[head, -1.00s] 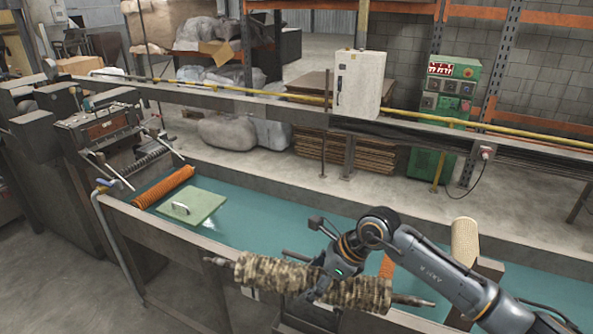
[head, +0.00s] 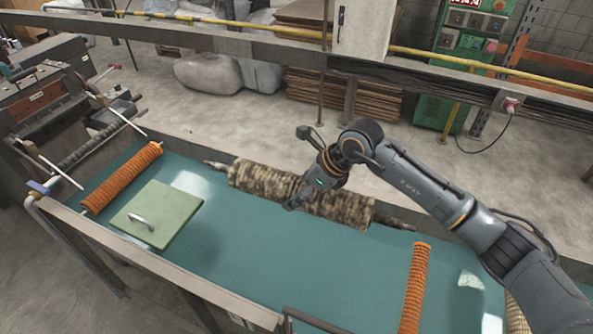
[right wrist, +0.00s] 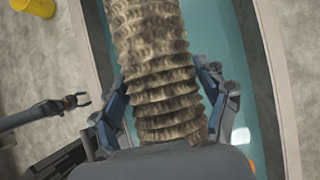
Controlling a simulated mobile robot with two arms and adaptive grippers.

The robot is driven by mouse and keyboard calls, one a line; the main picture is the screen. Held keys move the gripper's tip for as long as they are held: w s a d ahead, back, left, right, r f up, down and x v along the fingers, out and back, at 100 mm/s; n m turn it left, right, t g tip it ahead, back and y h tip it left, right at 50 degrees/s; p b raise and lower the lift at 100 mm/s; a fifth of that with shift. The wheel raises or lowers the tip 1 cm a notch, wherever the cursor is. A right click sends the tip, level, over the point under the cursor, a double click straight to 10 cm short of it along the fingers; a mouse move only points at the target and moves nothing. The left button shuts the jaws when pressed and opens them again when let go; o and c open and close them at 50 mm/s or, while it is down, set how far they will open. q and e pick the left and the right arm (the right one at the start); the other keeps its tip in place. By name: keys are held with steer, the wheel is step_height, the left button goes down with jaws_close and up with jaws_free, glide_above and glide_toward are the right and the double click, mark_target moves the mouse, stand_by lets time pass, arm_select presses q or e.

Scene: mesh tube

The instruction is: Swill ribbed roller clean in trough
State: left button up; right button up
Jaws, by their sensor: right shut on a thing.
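The ribbed roller (head: 265,182) is long, brown and blotched with dirt, with a thin shaft at each end. In the head view it lies across the teal surface of the trough (head: 160,264), near the far wall; its exact height cannot be told. My right gripper (head: 300,197) is shut around the roller's middle. In the right wrist view its fingers (right wrist: 165,105) flank the ribbed roller (right wrist: 160,70).
An orange ribbed roller (head: 122,176) and a green panel with a handle (head: 158,214) are at the trough's left end. Another orange roller (head: 415,290) lies at the right, near a beige roller (head: 516,316). A yellow rail (head: 440,57) runs behind. Teal surface is clear in the middle.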

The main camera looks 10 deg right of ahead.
steer(key=shift+s+f+b, duration=0.3)
steer(key=shift+f+b, duration=0.05)
steer(key=shift+f, duration=0.2)
steer(key=shift+s+f+b, duration=0.3)
steer(key=shift+f, duration=0.2)
arm_select(q)
step_height(320, 180, down, 26)
steer(key=s+b, duration=0.2)
steer(key=b, duration=2.3)
steer(key=shift+f, duration=0.15)
arm_select(e)
steer(key=f, duration=3.1)
steer(key=shift+w+f, duration=0.1)
steer(key=shift+w, duration=0.15)
arm_select(q)
steer(key=shift+f, duration=0.15)
arm_select(e)
steer(key=shift+w, duration=0.15)
